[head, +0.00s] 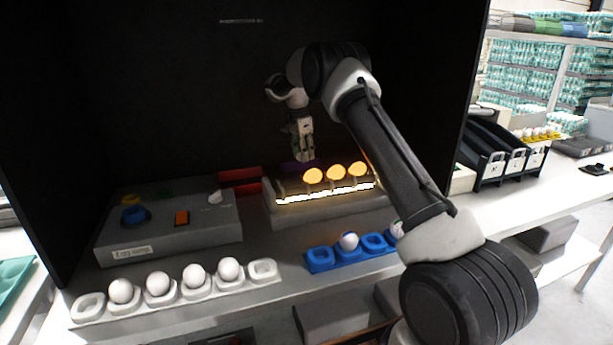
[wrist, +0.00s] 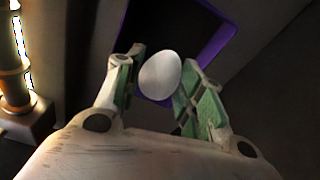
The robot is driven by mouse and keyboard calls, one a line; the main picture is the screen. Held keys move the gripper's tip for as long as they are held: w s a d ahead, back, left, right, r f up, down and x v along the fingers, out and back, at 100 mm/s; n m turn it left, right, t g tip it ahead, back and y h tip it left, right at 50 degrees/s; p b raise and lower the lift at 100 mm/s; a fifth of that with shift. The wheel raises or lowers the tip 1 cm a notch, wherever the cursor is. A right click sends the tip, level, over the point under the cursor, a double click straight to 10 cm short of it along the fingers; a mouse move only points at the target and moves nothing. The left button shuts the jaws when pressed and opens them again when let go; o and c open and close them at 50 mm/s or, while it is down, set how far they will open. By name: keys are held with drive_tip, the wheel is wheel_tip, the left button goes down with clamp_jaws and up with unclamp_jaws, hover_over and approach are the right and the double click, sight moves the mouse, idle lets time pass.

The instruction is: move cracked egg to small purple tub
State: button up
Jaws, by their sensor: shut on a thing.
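My gripper (wrist: 160,85) is shut on a white egg (wrist: 160,76), held between its two green-padded fingers in the wrist view. No crack can be made out on the side that shows. Past the egg is the small purple tub (wrist: 228,45), with a purple rim and dark inside; the egg overlaps its near left part in the picture. In the head view my gripper (head: 304,158) points down behind the lit egg stand, and only a sliver of the purple tub (head: 300,167) shows below it. The egg in it cannot be made out there.
The lit stand (head: 325,198) holds several glowing eggs in front of my gripper. A grey control box (head: 170,228) stands left, near a red container (head: 240,175). A white tray (head: 262,271) with several eggs and a blue tray (head: 320,259) line the front. Dark walls enclose the back.

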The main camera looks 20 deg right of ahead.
sight(304, 166)
drive_tip(key=shift+f, duration=2.8)
idle(1.2)
drive_tip(key=o, duration=0.7)
